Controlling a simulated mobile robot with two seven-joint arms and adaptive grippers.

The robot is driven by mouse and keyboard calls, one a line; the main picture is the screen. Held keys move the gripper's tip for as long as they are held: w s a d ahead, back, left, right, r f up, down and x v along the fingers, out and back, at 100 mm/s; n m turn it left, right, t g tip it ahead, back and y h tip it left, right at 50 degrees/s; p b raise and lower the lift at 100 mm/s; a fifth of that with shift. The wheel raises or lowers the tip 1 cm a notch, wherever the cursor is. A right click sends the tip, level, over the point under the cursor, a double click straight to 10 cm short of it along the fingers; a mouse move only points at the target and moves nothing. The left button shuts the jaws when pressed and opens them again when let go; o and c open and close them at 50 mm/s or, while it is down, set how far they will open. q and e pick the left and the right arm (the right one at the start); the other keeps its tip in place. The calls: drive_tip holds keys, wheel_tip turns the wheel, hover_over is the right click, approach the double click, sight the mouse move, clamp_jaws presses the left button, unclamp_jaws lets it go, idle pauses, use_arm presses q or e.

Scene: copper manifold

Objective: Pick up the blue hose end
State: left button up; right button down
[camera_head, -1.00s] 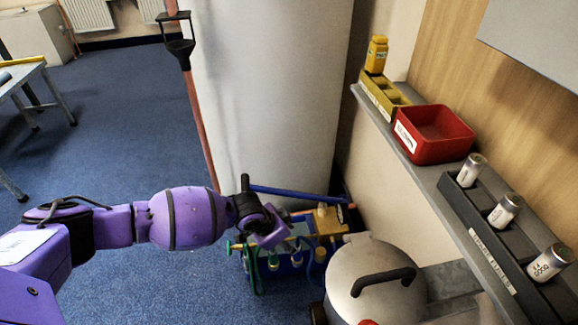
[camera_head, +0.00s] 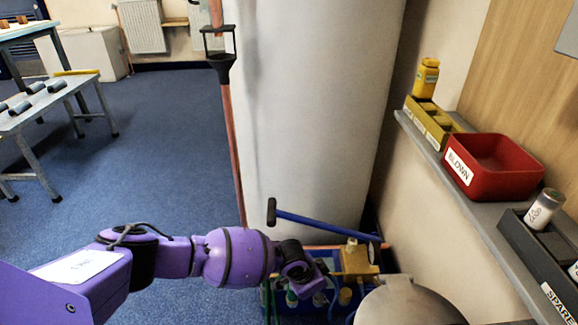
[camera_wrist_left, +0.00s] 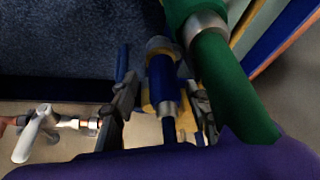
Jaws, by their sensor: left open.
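The blue hose end (camera_wrist_left: 160,82) shows in the left wrist view as a dark blue cylinder with a metal collar, lying between the two fingers. My left gripper (camera_wrist_left: 162,95) is open, one finger on each side of the hose end; contact cannot be told. A thick green hose (camera_wrist_left: 232,85) with a metal ferrule runs close beside it on the right. In the head view my left gripper (camera_head: 308,283) is low at the brass manifold (camera_head: 357,262), and the hose end cannot be made out there. My right gripper is not in view.
A blue bar (camera_head: 325,225) with a black grip slants above the manifold. A grey metal lid (camera_head: 410,303) stands close on the right. A large pale cylinder (camera_head: 300,110) rises behind. A shelf on the right holds a red bin (camera_head: 495,180). Blue floor lies open at left.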

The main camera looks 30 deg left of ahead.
use_arm(q)
drive_tip(key=shift+w+d+f, duration=0.2)
drive_tip(key=shift+w+f, duration=0.15)
drive_tip(key=shift+w, duration=0.05)
drive_tip(key=shift+r, duration=0.1)
drive_tip(key=c, duration=0.7)
clamp_jaws()
drive_tip(key=shift+r, duration=0.1)
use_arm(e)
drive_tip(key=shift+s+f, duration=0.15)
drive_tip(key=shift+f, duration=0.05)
